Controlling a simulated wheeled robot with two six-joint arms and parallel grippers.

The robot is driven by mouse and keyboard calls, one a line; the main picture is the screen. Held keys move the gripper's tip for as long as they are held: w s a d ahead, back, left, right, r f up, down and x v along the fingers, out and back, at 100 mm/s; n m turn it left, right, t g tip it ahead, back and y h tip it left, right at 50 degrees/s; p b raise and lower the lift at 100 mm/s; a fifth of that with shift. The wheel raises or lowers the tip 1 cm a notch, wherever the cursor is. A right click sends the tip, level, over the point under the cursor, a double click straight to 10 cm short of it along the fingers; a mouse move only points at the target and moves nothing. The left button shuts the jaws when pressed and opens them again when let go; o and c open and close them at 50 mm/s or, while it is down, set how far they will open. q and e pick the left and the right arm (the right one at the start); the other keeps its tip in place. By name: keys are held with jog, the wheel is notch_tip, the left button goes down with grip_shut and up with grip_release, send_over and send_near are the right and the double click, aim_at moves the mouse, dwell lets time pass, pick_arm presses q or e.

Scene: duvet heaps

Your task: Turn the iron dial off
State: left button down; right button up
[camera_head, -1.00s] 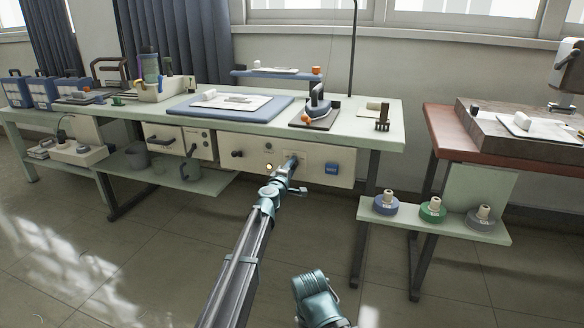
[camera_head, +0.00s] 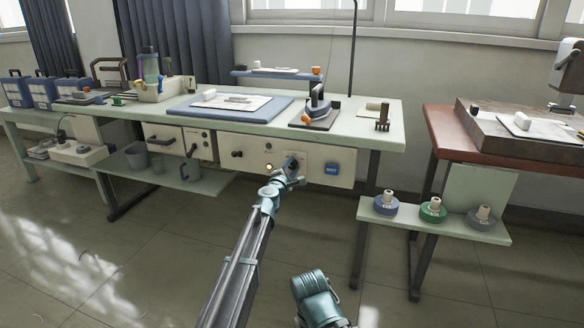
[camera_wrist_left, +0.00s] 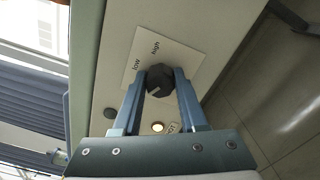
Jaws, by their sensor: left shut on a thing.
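The dark faceted dial (camera_wrist_left: 160,79) sits on the front panel (camera_head: 230,143) under the ironing bench, on a pale plate (camera_wrist_left: 178,57) reading "low" and "high". A partly covered label (camera_wrist_left: 173,127) lies near my fingers. The dial has a pale mark; its exact setting I cannot tell. My left gripper (camera_head: 292,163) is at the panel, its blue fingers (camera_wrist_left: 160,85) shut on the dial from both sides. The iron (camera_head: 318,104) stands on its rest on the bench top. My right gripper is out of view.
A lit amber lamp (camera_wrist_left: 157,127) and a dark round button (camera_wrist_left: 110,114) are beside the dial. A blue switch (camera_head: 331,169) sits to its right on the panel. The lower right shelf (camera_head: 480,226) holds several spools. The floor in front is clear.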

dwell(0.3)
pick_arm(q)
jog(key=shift+c, duration=2.2)
grip_release()
jog(key=shift+s+a, duration=0.1)
jog(key=v, duration=1.3)
jog(key=shift+s, duration=0.25)
jog(key=shift+a, duration=0.1)
